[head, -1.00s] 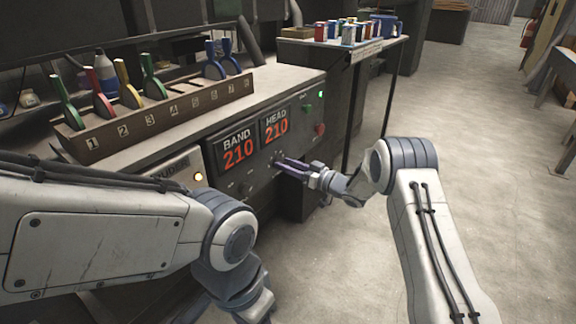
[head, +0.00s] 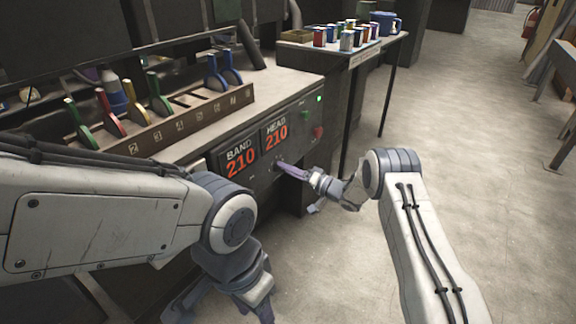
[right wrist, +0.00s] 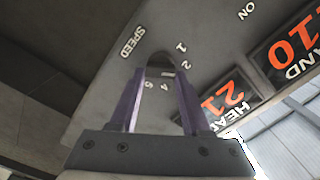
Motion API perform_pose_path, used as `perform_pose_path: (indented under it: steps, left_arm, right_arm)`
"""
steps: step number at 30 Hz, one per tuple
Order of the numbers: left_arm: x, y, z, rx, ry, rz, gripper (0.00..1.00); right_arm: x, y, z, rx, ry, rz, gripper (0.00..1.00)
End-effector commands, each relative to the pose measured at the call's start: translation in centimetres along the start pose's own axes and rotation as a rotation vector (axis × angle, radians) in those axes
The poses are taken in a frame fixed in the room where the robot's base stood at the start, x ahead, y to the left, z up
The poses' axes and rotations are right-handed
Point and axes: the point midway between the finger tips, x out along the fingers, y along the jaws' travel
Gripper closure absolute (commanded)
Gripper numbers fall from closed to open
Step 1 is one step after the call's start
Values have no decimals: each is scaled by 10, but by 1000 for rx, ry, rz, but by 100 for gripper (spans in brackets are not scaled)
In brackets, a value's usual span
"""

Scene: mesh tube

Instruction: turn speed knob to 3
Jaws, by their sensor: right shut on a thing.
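The speed knob (right wrist: 160,62) is a dark round knob on the grey control panel, beside the word SPEED in the right wrist view. Numbers 1, 2, 4 and others show around it. The 3 is not readable; a finger covers that part of the dial. A small pale mark shows on the knob between the fingertips, but where it points I cannot tell for sure. My right gripper (right wrist: 162,72) is shut on the knob. In the head view its purple fingers (head: 282,168) reach the panel below the HEAD display. My left arm's wrist hangs at the lower left; its fingers are not clear.
A green lamp and a red button (head: 318,132) sit at the panel's right end. A rack of coloured levers (head: 170,122) stands above. A table (head: 375,48) with several cans is behind; the floor right is open.

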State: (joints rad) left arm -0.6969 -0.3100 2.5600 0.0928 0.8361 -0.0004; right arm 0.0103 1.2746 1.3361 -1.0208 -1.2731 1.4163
Motion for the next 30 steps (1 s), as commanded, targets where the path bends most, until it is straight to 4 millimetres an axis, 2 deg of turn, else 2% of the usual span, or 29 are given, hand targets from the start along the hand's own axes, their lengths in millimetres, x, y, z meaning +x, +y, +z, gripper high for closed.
perform_pose_path:
  steps: [3,15,30]
  left_arm:
    - [-8,0,0,0,0,0,50]
    - [-17,1,-1,0,0,0,50]
    - [-20,2,-1,0,0,0,50]
  right_arm:
    - [-1,0,-1,113,0,2,100]
    - [-1,3,0,436,1,1,100]
    - [-1,5,1,598,2,2,100]
